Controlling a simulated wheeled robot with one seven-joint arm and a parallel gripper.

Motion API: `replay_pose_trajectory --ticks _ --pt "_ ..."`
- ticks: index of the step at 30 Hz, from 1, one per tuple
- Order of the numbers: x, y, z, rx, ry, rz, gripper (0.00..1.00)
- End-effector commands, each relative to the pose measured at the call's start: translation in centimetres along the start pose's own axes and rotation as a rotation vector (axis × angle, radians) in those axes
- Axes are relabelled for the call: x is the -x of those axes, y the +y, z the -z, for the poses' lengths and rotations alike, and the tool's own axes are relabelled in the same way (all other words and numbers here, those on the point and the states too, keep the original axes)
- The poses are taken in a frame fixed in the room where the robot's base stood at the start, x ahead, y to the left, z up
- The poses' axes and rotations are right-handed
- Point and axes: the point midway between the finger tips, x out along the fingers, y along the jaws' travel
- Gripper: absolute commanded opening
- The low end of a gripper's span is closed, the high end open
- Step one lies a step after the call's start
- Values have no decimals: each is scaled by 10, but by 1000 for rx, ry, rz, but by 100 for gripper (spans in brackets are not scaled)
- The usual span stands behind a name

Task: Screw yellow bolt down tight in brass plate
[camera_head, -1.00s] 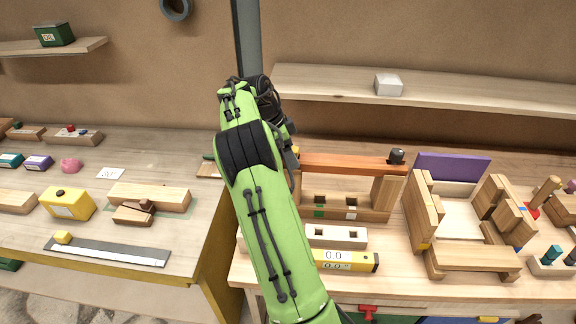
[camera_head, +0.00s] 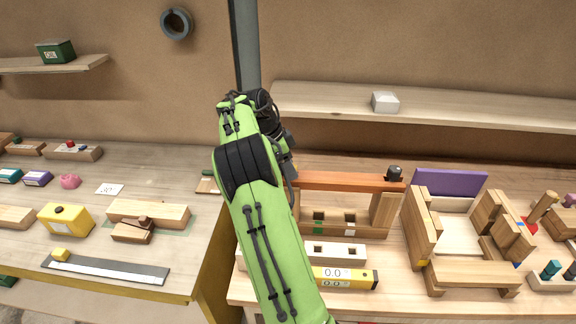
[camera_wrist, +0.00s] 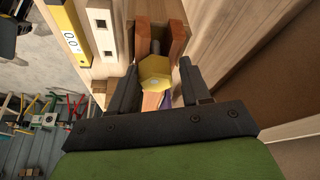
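The yellow bolt shows in the wrist view as a hexagonal yellow head (camera_wrist: 154,72) between the two dark fingers of my gripper (camera_wrist: 158,66). The fingers stand on either side of the head, with a narrow gap showing at the right, so my gripper looks open around it. I cannot make out the brass plate in either view. In the head view my green arm reaches to the wooden frame with an orange-brown bar (camera_head: 345,182); the arm hides my gripper and the bolt there.
A dark knob (camera_head: 394,173) stands at the bar's right end. A yellow level (camera_head: 345,278) and wooden blocks lie in front. A wooden assembly with a purple panel (camera_head: 449,183) stands to the right. A shelf (camera_head: 450,107) runs behind. The left table (camera_head: 95,225) carries several small objects.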

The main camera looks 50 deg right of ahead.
Motion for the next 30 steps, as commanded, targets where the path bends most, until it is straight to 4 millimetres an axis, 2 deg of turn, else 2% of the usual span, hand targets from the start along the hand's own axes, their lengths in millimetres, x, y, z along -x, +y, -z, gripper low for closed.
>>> replay_pose_trajectory --ticks 1,4,7,17,30 --pt "-1 1 0 0 -2 -7 32" --pt "-1 2 -1 0 -2 -8 17" --pt "-2 2 -1 1 -2 -9 7" --pt "-2 2 -1 -7 -2 -16 7" --pt "5 -2 3 -469 2 -212 13"
